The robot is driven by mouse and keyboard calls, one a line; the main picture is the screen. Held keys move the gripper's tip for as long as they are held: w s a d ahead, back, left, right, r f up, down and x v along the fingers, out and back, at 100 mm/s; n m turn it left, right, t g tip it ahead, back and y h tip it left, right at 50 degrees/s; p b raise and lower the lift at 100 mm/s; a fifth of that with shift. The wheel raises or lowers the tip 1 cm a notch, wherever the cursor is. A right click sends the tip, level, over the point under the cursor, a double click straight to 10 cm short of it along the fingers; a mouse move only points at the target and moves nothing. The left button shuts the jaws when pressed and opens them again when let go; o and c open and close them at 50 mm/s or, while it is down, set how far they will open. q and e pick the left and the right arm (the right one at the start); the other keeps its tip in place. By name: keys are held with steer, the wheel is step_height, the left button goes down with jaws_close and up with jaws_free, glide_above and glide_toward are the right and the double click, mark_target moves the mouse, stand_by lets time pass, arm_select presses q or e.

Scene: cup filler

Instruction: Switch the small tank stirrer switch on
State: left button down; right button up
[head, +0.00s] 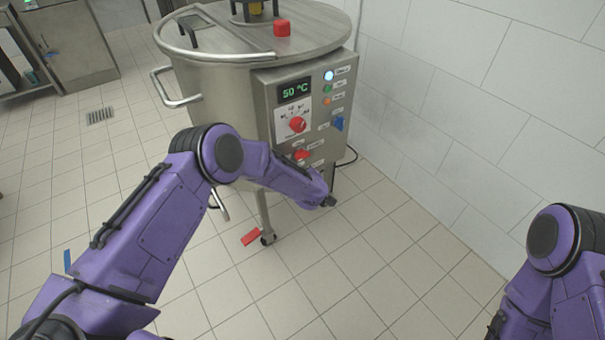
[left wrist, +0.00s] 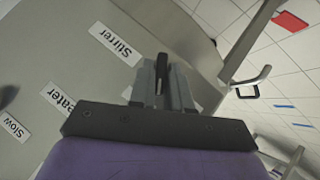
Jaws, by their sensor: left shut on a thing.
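The steel tank (head: 215,95) stands at the top centre of the head view, with a control panel (head: 262,105) on its front. In the left wrist view, my left gripper (left wrist: 161,82) is at the panel beside the "Stirrer" label (left wrist: 115,43). It is shut on a small black stirrer switch (left wrist: 160,64), which shows between the fingertips. The fingers hide part of the switch, and I cannot tell its position. In the head view my left forearm covers the panel's lower part and the switch. My right arm shows at the lower right, its gripper out of frame.
The panel carries a 50 °C display (head: 294,90), a red knob (head: 297,124), a red switch (head: 301,154), a blue switch (head: 338,123) and indicator lights. A red piece (head: 250,238) lies on the tiled floor by a tank leg. A tiled wall (head: 470,85) bounds the right side.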

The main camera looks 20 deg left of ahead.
arm_select(q)
steer(key=shift+w+d+m+g+y+b, duration=0.1)
steer(key=shift+w+m+g+y+b, duration=0.05)
steer(key=shift+m+g+y+b, duration=0.75)
steer(key=shift+w+d+m+g+y+b, duration=0.1)
steer(key=shift+m+g+y+b, duration=0.45)
steer(key=shift+g, duration=0.55)
steer(key=shift+r, duration=0.1)
steer(key=c, duration=1.2)
jaws_free()
steer(key=shift+o, duration=0.2)
